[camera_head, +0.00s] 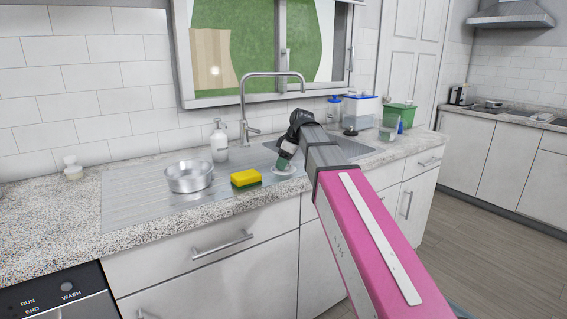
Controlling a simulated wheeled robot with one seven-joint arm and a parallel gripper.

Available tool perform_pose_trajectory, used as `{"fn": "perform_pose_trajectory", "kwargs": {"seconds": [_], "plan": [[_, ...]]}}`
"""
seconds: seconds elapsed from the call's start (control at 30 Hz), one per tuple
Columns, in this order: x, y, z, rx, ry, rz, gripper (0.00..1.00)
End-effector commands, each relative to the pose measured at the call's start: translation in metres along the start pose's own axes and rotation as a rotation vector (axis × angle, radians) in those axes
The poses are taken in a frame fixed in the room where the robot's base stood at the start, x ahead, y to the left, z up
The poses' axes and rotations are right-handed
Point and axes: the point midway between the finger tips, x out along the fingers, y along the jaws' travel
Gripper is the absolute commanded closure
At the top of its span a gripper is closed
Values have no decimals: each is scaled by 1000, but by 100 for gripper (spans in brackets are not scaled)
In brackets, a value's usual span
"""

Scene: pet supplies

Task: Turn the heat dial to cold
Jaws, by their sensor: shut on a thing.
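My pink and grey arm reaches from the lower right over the counter. My gripper (286,158) points down at its far end, above the drainer beside the sink. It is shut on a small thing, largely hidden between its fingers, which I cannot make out. A small pale round dish-like thing (284,171) lies directly below the gripper; whether they touch I cannot tell. I cannot pick out a heat dial with certainty. A black appliance panel (55,296) at the lower left carries the words RUN, END and WASH.
A yellow and green sponge (245,178) and a metal pot (189,177) stand left of the gripper. A soap bottle (219,142) and a tall tap (246,105) stand behind. Containers, including a green one (399,117), crowd the counter's right end. The counter's left front is clear.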

Motion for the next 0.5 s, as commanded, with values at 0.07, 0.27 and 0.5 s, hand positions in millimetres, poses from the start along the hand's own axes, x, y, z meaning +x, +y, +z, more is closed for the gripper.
{"fn": "perform_pose_trajectory", "kwargs": {"seconds": [0.07,0.27,0.5], "plan": [[0,0,0,-28,-1,-13,76],[0,0,0,-73,-1,-30,76],[0,0,0,-85,-1,-35,76]]}}
